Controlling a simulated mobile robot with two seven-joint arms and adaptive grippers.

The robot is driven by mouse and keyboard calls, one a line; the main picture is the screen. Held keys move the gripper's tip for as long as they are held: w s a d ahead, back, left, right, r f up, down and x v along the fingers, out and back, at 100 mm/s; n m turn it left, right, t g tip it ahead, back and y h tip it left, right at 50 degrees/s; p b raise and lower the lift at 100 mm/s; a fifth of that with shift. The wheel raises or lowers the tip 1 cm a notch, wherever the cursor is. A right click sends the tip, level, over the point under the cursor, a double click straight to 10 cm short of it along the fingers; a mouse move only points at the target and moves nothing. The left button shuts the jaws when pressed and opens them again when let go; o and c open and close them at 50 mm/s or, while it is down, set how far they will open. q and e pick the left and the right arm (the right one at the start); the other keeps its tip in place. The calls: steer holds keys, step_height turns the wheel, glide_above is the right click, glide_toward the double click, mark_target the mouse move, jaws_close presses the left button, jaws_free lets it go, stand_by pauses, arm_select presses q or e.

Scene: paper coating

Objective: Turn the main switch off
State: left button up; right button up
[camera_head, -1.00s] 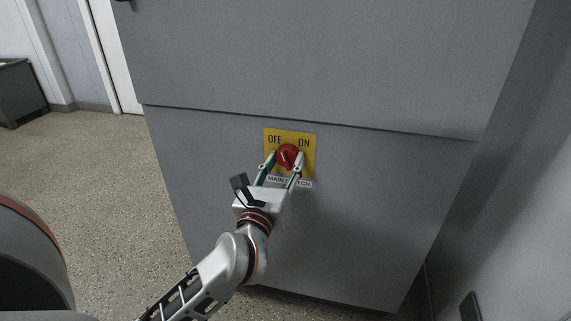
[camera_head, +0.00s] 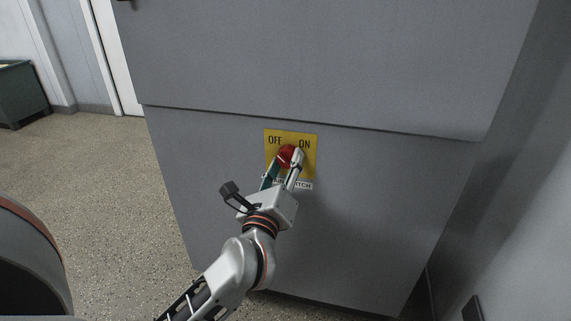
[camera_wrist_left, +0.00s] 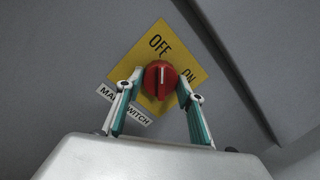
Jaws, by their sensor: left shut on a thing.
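The main switch is a red rotary knob (camera_head: 287,155) on a yellow plate (camera_head: 309,165) marked OFF on the left and ON on the right. It sits on the grey cabinet front. In the left wrist view the red knob (camera_wrist_left: 160,79) shows a white mark that points up towards the word OFF on the tilted yellow plate (camera_wrist_left: 143,50). My left gripper (camera_head: 287,161) is at the plate, shut on the knob, with one finger on each side of it. Its fingers partly cover the MAIN SWITCH label (camera_head: 302,185). My right gripper is not in view.
The grey cabinet (camera_head: 350,220) fills the middle, with a ledge (camera_head: 310,122) running above the switch. A grey wall stands close on the right. Speckled floor (camera_head: 100,180) is open on the left, with a dark green box (camera_head: 20,95) at the far left.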

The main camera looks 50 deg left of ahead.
arm_select(q)
steer(key=o, duration=1.1)
steer(key=v, duration=0.7)
steer(key=shift+s, duration=0.2)
steer(key=shift+d, duration=0.1)
